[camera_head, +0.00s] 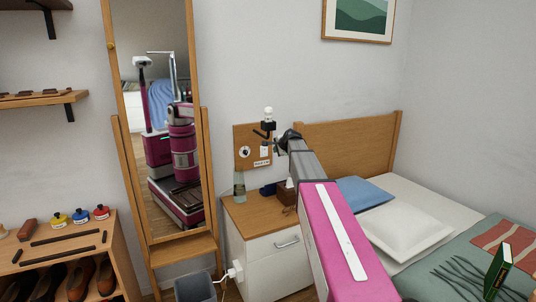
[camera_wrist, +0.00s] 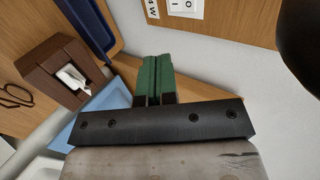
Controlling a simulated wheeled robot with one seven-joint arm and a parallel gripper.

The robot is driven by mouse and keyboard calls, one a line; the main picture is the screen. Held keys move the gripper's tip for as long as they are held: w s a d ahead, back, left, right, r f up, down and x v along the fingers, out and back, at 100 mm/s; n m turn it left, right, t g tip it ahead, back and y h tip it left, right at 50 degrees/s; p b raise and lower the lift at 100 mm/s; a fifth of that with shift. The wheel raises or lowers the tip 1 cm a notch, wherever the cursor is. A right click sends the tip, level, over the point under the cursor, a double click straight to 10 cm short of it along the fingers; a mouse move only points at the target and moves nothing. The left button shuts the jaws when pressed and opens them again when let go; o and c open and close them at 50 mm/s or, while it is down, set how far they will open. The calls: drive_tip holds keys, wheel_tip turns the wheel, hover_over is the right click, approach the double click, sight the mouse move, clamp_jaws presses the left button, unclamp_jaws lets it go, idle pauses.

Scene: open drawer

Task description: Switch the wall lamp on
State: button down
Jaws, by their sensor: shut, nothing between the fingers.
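The wall lamp, a pale bulb (camera_head: 268,112) on a dark holder, stands at the top of a wooden panel on the wall; I cannot tell whether it is lit. The panel (camera_head: 238,133) carries a round dial (camera_head: 245,151) and a white switch plate (camera_head: 264,151). In the wrist view a white plate marked O and I (camera_wrist: 187,6) is cut off by the top edge. My gripper (camera_wrist: 156,66) has green fingers pressed together, empty, pointing toward the panel and below the plate. In the head view my wrist is just right of the panel and its fingers are hard to make out.
A nightstand (camera_head: 270,250) below the panel bears a bottle (camera_head: 239,183) and a brown tissue box (camera_wrist: 45,75). A dark blue tray (camera_wrist: 88,22) and glasses (camera_wrist: 14,96) lie near the box. The bed's headboard (camera_head: 350,143) is right; a standing mirror (camera_head: 204,180) is left.

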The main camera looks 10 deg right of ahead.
sight(265, 151)
drive_tip(key=shift+w, duration=0.1)
drive_tip(key=x, duration=0.4)
drive_tip(key=r+x, duration=0.1)
drive_tip(key=x, duration=0.3)
drive_tip(key=w+x, duration=0.1)
drive_tip(key=x, duration=0.3)
drive_tip(key=shift+w+a+f, duration=0.1)
drive_tip(key=shift+w+a, duration=0.3)
drive_tip(key=shift+w, duration=0.15)
drive_tip(key=shift+w+f, duration=0.1)
drive_tip(key=shift+w, duration=0.05)
drive_tip(key=shift+r, duration=0.85)
